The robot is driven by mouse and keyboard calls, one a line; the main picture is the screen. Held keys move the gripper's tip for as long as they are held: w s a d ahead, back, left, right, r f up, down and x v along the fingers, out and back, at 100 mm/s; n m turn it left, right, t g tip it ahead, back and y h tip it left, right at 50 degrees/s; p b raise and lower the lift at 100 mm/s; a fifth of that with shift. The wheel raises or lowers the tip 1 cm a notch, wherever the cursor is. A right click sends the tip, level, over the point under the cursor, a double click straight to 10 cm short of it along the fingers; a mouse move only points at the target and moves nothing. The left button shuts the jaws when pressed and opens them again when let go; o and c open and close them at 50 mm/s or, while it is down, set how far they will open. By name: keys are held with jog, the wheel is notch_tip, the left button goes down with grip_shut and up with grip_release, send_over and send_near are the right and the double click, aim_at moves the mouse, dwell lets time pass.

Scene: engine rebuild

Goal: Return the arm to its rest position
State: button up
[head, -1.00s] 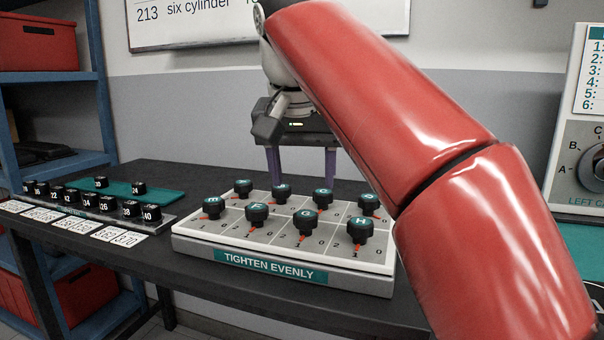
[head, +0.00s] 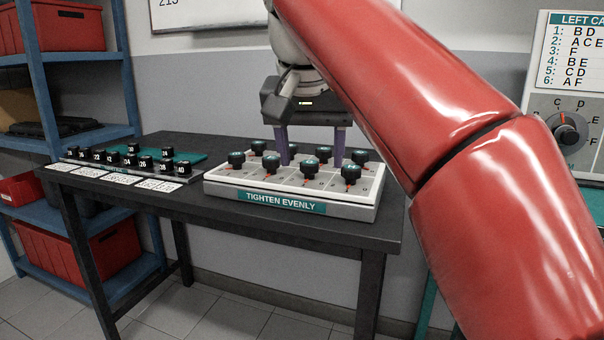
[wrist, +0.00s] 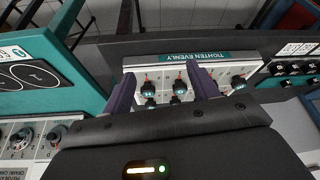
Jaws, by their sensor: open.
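My gripper (head: 312,152) is open, its two purple fingers pointing down, with nothing seen between them. In the head view it appears in front of or above the white knob board (head: 225,182) labelled "TIGHTEN EVENLY"; the height gap is hard to tell. In the wrist view the fingers (wrist: 162,85) frame part of the same board (wrist: 250,70) and its black knobs. My red arm crosses the right half of the head view and hides part of what lies behind it.
The board stands on a dark table (head: 150,198). Left of it is a rack of numbered black sockets (head: 142,163) with white cards in front. Blue shelving (head: 90,148) with red bins is at far left. A dial panel (head: 550,105) stands at right.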

jog(key=s+d+f, duration=0.4)
jog(key=s+f, duration=0.1)
jog(key=f, duration=0.5)
jog(key=s+d+f+n, duration=0.1)
jog(key=s+d+f, duration=0.4)
jog(key=f, duration=0.5)
jog(key=s+d+f+t, duration=0.1)
jog(key=s+d+f, duration=0.4)
jog(key=f, duration=0.5)
jog(key=shift+s+f+n+y, duration=0.2)
jog(key=shift+s+n+y, duration=0.1)
jog(key=shift+s+y, duration=0.15)
